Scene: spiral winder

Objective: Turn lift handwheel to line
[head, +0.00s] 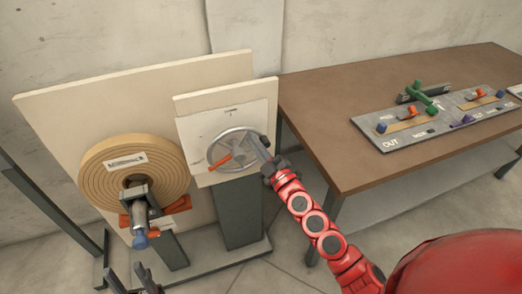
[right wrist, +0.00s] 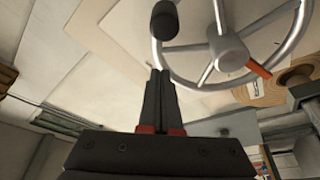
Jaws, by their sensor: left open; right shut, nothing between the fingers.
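The lift handwheel (head: 216,148) is a silver wheel with spokes, on a pale upright panel. An orange pointer (head: 220,162) points to the lower left in the head view. A small dark mark (head: 231,113) is on the panel above the wheel. My right gripper (head: 255,141) is at the wheel's right side, its fingers shut and empty. In the right wrist view the shut fingers (right wrist: 160,73) end beside the rim, below a black crank knob (right wrist: 164,20); contact cannot be told. The orange pointer (right wrist: 258,68) shows there too. My left gripper (head: 135,276) is open and empty at the bottom left.
A tan wound roll (head: 92,178) on a spindle with a blue tip (head: 140,241) stands left of the wheel. A brown table (head: 320,110) on the right holds a grey control panel (head: 405,142) with coloured levers. Bare floor lies between.

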